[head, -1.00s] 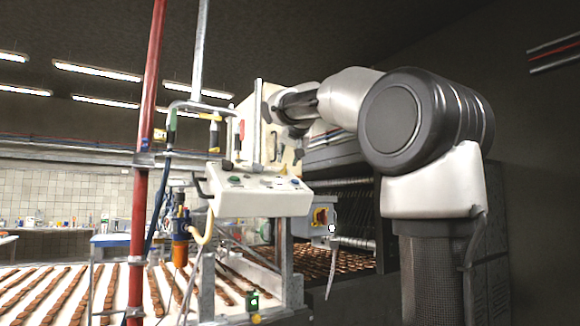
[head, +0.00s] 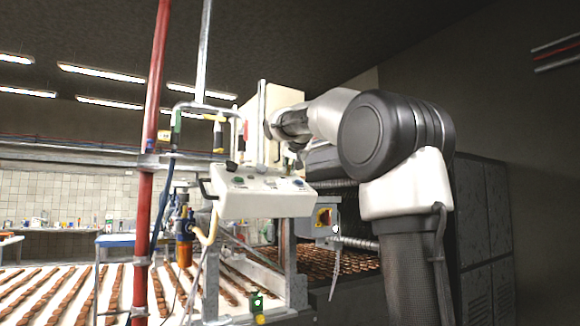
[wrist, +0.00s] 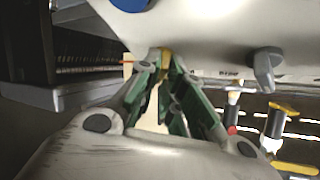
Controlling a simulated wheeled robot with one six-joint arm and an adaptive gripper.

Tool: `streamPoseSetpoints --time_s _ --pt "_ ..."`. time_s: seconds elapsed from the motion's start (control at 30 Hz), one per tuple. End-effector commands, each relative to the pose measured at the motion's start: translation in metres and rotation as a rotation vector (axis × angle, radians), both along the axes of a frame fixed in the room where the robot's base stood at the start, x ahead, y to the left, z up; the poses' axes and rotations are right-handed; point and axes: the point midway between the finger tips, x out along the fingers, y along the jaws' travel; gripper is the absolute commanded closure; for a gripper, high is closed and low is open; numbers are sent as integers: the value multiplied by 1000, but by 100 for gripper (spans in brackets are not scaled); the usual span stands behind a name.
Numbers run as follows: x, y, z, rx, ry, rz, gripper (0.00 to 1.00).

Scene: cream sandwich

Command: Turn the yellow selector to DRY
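The yellow selector (wrist: 164,56) shows as a small yellow patch at the lower edge of a white control panel (wrist: 200,35) in the wrist view. My gripper (wrist: 164,68) has green-padded fingers that draw close together at the tips, with the yellow part between them. It looks shut on the selector, which the fingertips mostly hide. I cannot read the selector's setting or a DRY mark. In the head view the white panel (head: 262,204) stands left of my arm; my fingertips and the selector are not clear there.
A grey knob (wrist: 265,68) sits right of my gripper, and a blue knob (wrist: 132,4) above. A red pole (head: 146,200) and a conveyor with rows of biscuits (head: 60,290) lie left.

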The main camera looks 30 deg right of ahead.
Motion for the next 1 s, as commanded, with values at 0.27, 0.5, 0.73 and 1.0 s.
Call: streamPoseSetpoints --time_s 0.27,0.5,0.73,1.0 --pt "2 0 -2 -3 1 4 100" --pt "2 -2 -3 -32 0 57 100" --pt "1 -5 -3 -109 -3 191 100" --pt "1 -9 -4 -233 -7 406 100"
